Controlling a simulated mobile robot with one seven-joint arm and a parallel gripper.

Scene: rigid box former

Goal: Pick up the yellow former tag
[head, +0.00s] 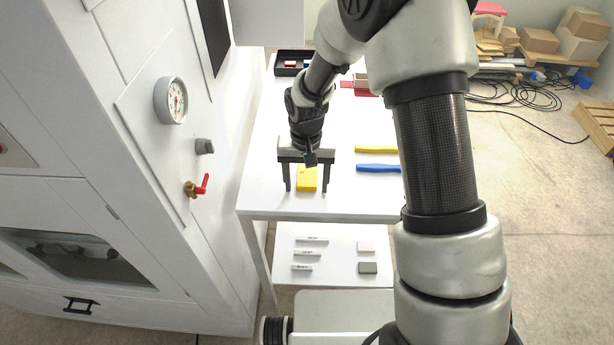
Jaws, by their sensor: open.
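The yellow former tag (307,182) lies flat on the white table (262,195) near its front edge. My gripper (306,190) is open above it, pointing down. Its two dark fingers stand apart, one to the left and one to the right of the tag. I cannot tell how far the fingertips are above the table. The far end of the tag is partly hidden by my gripper.
A yellow bar (376,149) and a blue bar (377,168) lie to the right, partly behind my arm. A dark tray (288,70) stands at the back. A white cabinet with a gauge (171,100) and red-handled valve (203,185) rises at left. A lower shelf (335,263) holds small blocks.

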